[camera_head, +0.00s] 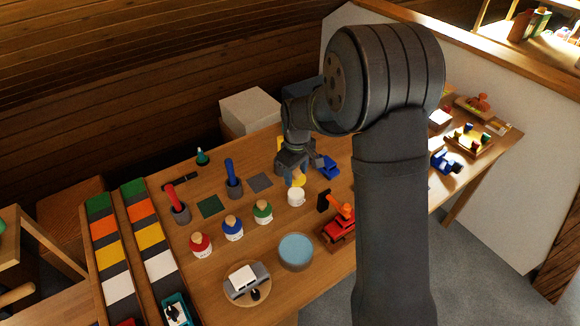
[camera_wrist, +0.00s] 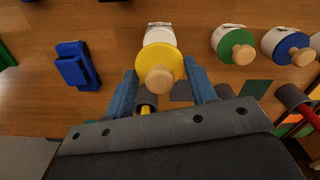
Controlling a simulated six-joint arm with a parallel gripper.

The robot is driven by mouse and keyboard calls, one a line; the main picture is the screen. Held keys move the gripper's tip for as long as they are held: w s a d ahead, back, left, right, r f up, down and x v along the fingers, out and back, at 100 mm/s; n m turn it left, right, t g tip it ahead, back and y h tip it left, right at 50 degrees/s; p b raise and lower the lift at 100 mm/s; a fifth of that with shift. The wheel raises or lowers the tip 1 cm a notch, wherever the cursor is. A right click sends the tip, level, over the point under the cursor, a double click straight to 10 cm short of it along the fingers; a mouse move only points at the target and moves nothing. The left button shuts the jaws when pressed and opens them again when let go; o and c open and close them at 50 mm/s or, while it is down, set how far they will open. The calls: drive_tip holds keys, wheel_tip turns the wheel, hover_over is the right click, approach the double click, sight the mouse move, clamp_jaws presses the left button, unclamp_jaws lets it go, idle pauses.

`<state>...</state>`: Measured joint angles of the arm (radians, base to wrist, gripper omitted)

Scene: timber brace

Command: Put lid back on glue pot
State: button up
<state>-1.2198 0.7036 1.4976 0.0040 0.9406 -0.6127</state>
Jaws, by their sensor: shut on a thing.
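The yellow lid (camera_wrist: 176,58), with a round wooden knob (camera_wrist: 160,78), sits between the blue fingers of my gripper (camera_wrist: 160,68). My gripper (camera_head: 292,172) is shut on this lid, which also shows under it in the head view (camera_head: 299,181). The white glue pot (camera_head: 296,198) stands upright on the bench just below the lid. In the head view the lid appears slightly above the pot's rim. In the wrist view the pot (camera_wrist: 160,36) is partly hidden by the lid, so exact contact and alignment cannot be told.
Lidded pots in red (camera_head: 200,245), blue (camera_head: 232,229) and green (camera_head: 263,212) stand to the left. A blue clamp-like object (camera_head: 327,167) lies right of my gripper. A red toy (camera_head: 340,226) and a blue-topped round container (camera_head: 296,251) are nearer the front.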

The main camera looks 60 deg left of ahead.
drive_tip(key=shift+f, duration=2.75)
drive_tip(key=shift+f, duration=0.2)
drive_tip(key=o, duration=1.5)
drive_tip(key=shift+r, duration=3.5)
clamp_jaws()
